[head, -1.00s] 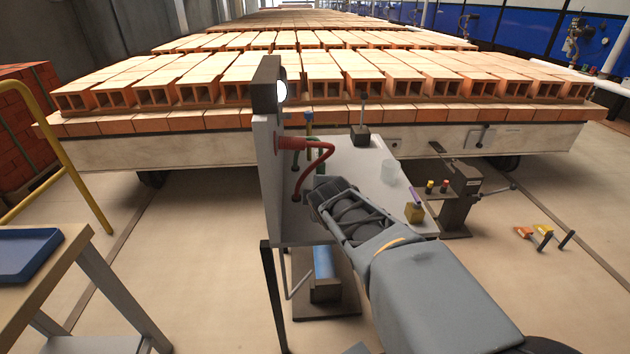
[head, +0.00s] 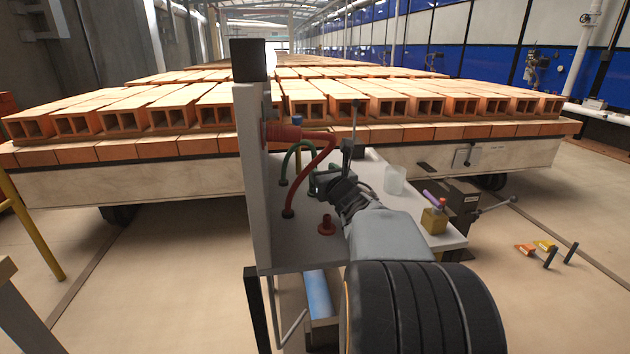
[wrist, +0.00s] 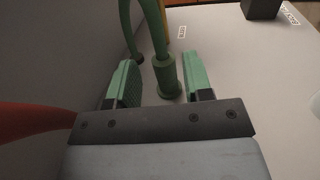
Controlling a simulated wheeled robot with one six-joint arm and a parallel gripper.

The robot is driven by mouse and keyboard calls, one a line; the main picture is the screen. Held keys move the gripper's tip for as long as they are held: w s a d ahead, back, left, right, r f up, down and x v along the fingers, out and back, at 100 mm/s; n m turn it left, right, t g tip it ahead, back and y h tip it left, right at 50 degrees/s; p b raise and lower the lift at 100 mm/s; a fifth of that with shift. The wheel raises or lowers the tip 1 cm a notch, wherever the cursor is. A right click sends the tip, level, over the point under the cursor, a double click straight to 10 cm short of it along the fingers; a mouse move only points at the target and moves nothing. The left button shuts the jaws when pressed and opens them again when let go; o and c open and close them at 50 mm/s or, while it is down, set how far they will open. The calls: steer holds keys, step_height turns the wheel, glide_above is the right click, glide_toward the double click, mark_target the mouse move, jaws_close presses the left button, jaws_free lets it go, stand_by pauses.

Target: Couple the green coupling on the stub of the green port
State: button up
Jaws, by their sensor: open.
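The green coupling (wrist: 166,78) stands upright on the grey bench top, with its green hose rising from its upper end. My gripper (wrist: 161,86) is open, with one green-padded finger on each side of the coupling and gaps showing. In the head view my gripper (head: 323,181) is over the bench, in front of the coupling, which it hides there. The green hose (head: 296,148) arches behind the red hose. I cannot make out the green port or its stub in either view.
An upright panel (head: 247,165) bounds the bench on the left. A red coupling (head: 283,133) sits on it, its red hose (head: 322,165) looping close to my gripper. A red flanged piece (head: 326,225), a clear cup (head: 395,179) and a yellow block (head: 433,220) stand on the bench.

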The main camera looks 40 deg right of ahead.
mark_target(316, 165)
steer(key=shift+x, duration=4)
jaws_close()
